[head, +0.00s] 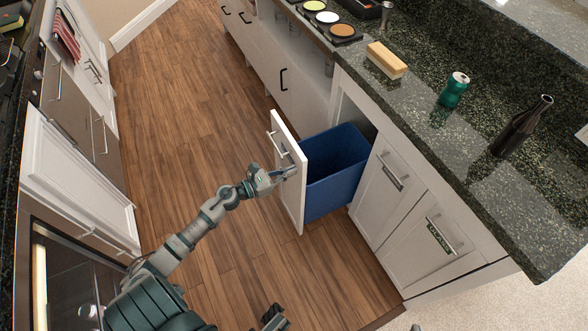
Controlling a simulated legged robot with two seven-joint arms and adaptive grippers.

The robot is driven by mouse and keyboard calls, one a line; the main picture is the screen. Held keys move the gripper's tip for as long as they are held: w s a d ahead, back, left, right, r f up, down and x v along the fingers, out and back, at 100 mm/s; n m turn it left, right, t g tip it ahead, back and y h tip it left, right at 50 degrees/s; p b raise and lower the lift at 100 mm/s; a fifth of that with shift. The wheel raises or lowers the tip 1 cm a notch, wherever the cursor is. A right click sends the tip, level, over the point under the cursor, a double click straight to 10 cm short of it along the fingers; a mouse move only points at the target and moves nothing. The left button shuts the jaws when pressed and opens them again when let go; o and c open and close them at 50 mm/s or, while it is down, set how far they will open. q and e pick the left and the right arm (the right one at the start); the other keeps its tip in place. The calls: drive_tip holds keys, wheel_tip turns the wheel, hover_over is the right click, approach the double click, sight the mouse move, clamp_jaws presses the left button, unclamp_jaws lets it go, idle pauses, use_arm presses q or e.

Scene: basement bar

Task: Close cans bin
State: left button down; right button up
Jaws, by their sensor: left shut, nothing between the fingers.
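A pull-out bin stands open from the right-hand counter, with a blue tub (335,170) behind a white front panel (292,195). I cannot read a label on it that names it as the cans bin. My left gripper (288,172) is shut and empty, at the outer face of the front panel, near its handle (275,140). I cannot tell whether it touches the panel. My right gripper (275,318) shows only partly at the bottom edge, low over the floor and apart from the bin. Its fingers are unclear.
A closed cabinet front with a green label (440,236) is right of the bin. On the granite counter (430,140) stand a green can (454,90), a dark bottle (522,127) and a wooden block (386,60). The wood floor (180,110) left of the bin is clear.

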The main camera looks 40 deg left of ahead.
use_arm(q)
drive_tip(key=shift+w+d, duration=0.1)
drive_tip(key=shift+w, duration=0.5)
use_arm(e)
drive_tip(key=shift+a+r, duration=0.1)
use_arm(q)
drive_tip(key=shift+d, duration=0.2)
